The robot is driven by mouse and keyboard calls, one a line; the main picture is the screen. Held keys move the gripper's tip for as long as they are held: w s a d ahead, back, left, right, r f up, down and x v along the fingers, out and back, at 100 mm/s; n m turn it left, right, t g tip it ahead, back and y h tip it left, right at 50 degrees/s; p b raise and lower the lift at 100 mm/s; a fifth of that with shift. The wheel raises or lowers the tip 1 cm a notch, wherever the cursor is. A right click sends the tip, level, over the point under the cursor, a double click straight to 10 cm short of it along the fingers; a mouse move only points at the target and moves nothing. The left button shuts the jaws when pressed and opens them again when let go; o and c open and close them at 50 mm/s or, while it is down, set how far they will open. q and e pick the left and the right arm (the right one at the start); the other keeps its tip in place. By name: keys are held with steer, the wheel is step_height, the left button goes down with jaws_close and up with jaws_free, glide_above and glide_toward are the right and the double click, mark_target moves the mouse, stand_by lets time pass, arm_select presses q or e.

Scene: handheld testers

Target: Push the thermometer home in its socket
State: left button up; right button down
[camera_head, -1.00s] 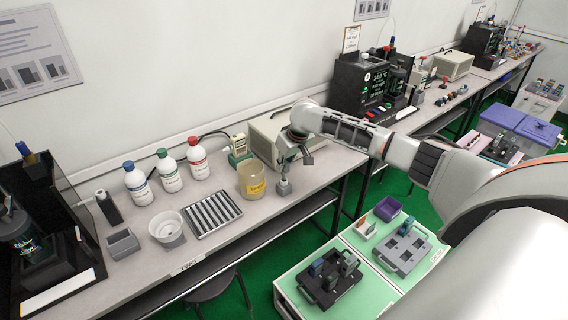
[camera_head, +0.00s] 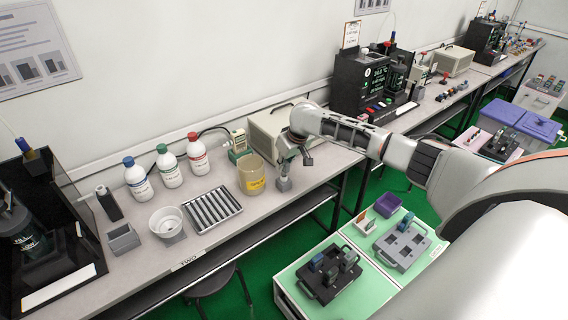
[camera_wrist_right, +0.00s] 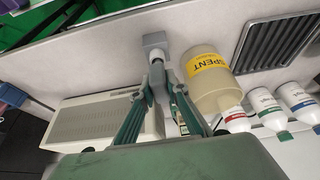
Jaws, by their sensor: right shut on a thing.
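My right gripper (camera_head: 283,173) points down over the bench beside the amber beaker. In the right wrist view its green fingers (camera_wrist_right: 158,78) are closed around the thermometer (camera_wrist_right: 156,54). Only a short pale part of the thermometer shows between the fingertips and the socket; the fingers hide the rest. The socket is a small grey block (camera_head: 284,185) near the bench's front edge, and it also shows in the wrist view (camera_wrist_right: 154,39). The pale part appears in line with the socket; I cannot tell how deep it sits. My left gripper is out of view.
The amber beaker (camera_head: 251,178) with a yellow label stands close left of the socket. The bench's front edge is close.

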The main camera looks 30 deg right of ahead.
steer(key=shift+f, duration=0.2)
steer(key=c, duration=1.9)
jaws_free()
steer(key=v, duration=1.2)
steer(key=shift+a, duration=0.1)
